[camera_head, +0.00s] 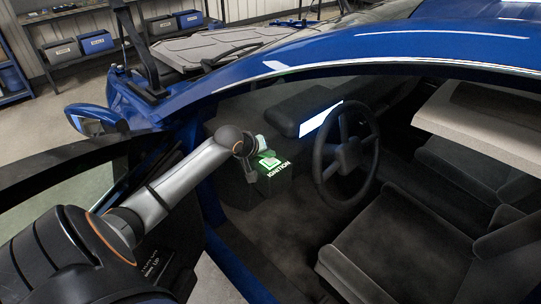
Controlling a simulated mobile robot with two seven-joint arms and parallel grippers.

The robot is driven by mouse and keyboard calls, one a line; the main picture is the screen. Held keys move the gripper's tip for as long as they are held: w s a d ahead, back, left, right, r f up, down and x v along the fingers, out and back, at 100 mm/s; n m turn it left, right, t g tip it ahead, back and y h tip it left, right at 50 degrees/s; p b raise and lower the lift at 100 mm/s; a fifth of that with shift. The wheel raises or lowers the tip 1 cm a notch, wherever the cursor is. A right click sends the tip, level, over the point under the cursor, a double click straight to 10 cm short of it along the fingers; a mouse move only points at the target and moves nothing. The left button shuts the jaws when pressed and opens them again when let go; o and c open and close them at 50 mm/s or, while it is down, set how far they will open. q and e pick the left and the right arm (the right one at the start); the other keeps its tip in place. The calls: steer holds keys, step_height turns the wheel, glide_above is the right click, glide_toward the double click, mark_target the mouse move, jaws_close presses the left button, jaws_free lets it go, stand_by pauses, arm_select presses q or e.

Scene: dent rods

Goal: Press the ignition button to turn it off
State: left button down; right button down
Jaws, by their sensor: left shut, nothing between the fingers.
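The ignition button box (276,171) is a small dark box marked "IGNITION" under the dashboard, left of the steering wheel. Its top face glows green. My left arm reaches in from the left through the open door of the blue car. My left gripper (262,150) is at the box's upper left edge and is shut and empty. It covers part of the green face. I cannot tell whether the fingertips touch the button. My right gripper is not in view.
The steering wheel (346,155) stands just right of the box, with a lit screen (320,119) behind it. A dark seat (405,245) fills the lower right. The blue roof frame (400,48) arches above the arm. The floor in front of the seat is clear.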

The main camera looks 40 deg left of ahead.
mark_target(269, 162)
arm_select(q)
steer(key=shift+f, duration=0.1)
stand_by(0.5)
steer(key=shift+f, duration=0.4)
steer(key=shift+r+p, duration=0.4)
steer(key=shift+p, duration=0.1)
steer(key=shift+r, duration=0.1)
steer(key=shift+r, duration=2.95)
